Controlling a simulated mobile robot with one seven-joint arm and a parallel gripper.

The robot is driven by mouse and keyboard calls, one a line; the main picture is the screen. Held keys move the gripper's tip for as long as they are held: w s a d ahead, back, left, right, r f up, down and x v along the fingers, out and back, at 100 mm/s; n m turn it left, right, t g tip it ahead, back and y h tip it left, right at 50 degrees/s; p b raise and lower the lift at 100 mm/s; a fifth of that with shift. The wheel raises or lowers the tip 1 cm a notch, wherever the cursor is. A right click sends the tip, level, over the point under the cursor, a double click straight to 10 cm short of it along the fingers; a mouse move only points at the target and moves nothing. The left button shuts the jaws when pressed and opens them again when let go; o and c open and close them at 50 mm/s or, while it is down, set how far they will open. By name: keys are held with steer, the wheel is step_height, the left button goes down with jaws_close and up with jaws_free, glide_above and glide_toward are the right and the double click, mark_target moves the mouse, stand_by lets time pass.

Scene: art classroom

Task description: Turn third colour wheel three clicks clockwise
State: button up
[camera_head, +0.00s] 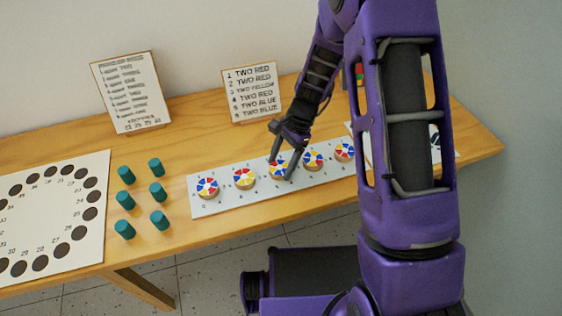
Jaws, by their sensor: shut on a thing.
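A row of several round colour wheels with red, blue, yellow and white sectors stands on a pale strip (226,199) along the table. The third colour wheel from the left (278,172) is under my gripper (280,168). My gripper points down with one finger on the far left side of this wheel and the other on its near right side, shut on it. The first wheel (207,187) and second wheel (244,178) are to the left. The fourth wheel (312,161) and fifth wheel (344,150) are to the right. My arm hides the strip's right end.
A card listing colours (251,93) leans at the wall behind the strip, with another text card (131,92) further left. Several teal pegs (157,192) stand left of the strip. A white board with a ring of dark holes (55,215) lies at far left.

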steer(key=shift+m, duration=0.4)
steer(key=o, duration=1.3)
steer(key=shift+o, duration=0.2)
steer(key=p+v, duration=0.1)
steer(key=v, duration=1.6)
steer(key=shift+s+d+r+p, duration=0.15)
steer(key=shift+s+r+p, duration=0.1)
steer(key=shift+p, duration=0.1)
